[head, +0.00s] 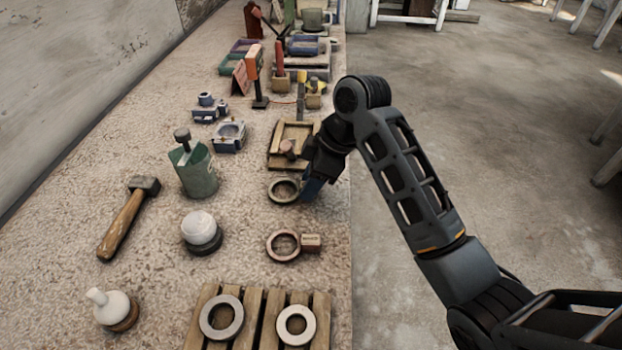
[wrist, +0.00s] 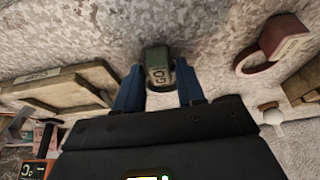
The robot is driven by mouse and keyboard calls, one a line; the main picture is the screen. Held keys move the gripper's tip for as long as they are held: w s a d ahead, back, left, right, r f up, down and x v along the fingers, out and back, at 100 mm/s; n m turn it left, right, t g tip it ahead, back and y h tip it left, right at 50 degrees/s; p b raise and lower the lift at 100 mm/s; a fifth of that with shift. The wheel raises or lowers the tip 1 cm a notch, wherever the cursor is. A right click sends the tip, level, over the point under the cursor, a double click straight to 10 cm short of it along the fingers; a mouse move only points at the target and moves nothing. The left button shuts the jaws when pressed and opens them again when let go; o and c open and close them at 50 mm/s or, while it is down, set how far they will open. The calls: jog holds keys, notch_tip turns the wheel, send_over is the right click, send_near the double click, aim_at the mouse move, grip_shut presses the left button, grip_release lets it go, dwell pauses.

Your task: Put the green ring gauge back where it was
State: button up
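The green ring gauge has a dull ring (head: 284,190) that lies flat, at or close to table height, near the table's right edge. Its green tag marked GO (wrist: 158,67) is between my blue fingertips in the wrist view. My gripper (head: 312,188) points down at the ring's right side. The tag is hidden behind my fingers in the head view. I cannot tell whether the ring touches the table.
A reddish ring gauge (head: 283,246) with a pale tag lies nearer. A slatted wooden rack (head: 254,318) holds two rings (head: 221,317) (head: 296,325) at the front. A wooden tray (head: 292,135) stands just behind my gripper.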

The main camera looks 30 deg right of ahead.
jog(key=shift+o, duration=0.8)
jog(key=shift+r, duration=0.25)
jog(key=p+v, duration=0.4)
jog(key=v, duration=0.8)
jog(key=shift+p, duration=0.3)
